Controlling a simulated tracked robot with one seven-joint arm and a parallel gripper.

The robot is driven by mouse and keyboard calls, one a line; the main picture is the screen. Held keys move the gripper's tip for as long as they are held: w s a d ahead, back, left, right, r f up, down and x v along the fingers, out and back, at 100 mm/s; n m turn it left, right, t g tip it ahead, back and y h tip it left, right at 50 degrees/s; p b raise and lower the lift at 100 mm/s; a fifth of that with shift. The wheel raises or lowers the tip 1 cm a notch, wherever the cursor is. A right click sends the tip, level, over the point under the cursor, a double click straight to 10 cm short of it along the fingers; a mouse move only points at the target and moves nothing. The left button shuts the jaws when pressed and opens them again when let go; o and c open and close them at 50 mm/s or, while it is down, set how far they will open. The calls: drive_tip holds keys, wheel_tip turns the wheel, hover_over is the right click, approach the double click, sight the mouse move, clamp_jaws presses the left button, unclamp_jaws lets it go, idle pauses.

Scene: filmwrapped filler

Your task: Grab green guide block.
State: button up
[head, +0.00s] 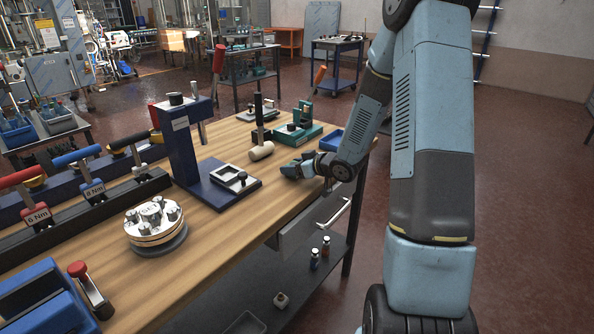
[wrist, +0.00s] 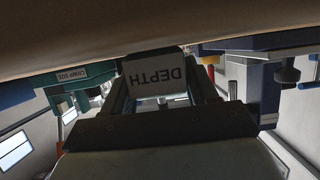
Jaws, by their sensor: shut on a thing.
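My gripper (head: 297,168) is low over the right edge of the wooden bench in the head view, pointing left. In the wrist view, which is upside down, my gripper (wrist: 160,62) is shut on a block (wrist: 157,76) whose pale face reads DEPTH. The block is between the two dark fingers, close to the bench top. Its body colour is hard to tell here, so I cannot confirm that it is the green guide block. In the head view the gripper hides it.
The wooden bench (head: 225,235) holds a blue press stand (head: 190,150), a mallet (head: 260,150), a teal fixture (head: 298,132), a blue tray (head: 331,140) and a round disc fixture (head: 153,222). An open drawer (head: 312,222) is below my gripper. A teal part labelled COMP SIZE (wrist: 72,74) shows in the wrist view.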

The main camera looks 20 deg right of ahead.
drive_tip(key=c, duration=0.5)
drive_tip(key=shift+o, duration=0.2)
